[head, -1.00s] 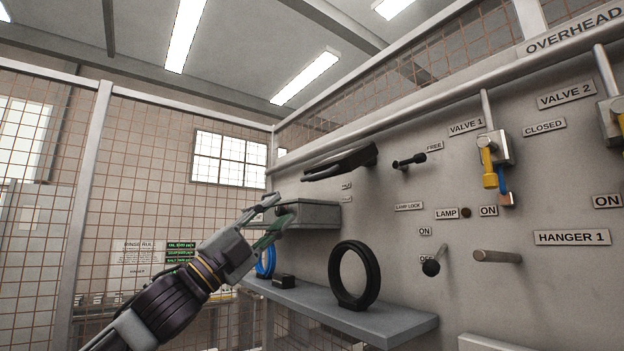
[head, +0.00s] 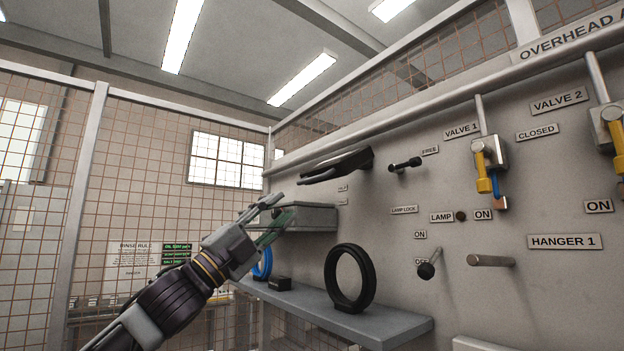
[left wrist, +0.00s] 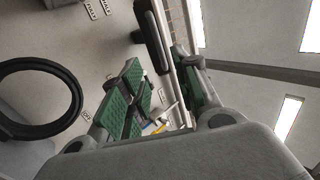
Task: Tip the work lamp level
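The work lamp (head: 337,165) is a long dark head on the wall panel, tilted with its right end higher in the head view. My left gripper (head: 280,207) is open and empty, below and to the left of the lamp, in front of a grey box. In the left wrist view the lamp (left wrist: 152,38) shows as a dark bar beyond the spread green-padded fingers (left wrist: 160,92), apart from them. A dark lever (head: 405,165) beside the FREE label sticks out right of the lamp; the LAMP LOCK label (head: 404,210) is below it. My right gripper is not in view.
The grey box (head: 308,217) juts from the wall behind my gripper. Below it a shelf (head: 390,327) holds a black ring (head: 350,278), a blue ring (head: 262,264) and a small black block (head: 279,284). A mesh fence stands left. Air left of the lamp is free.

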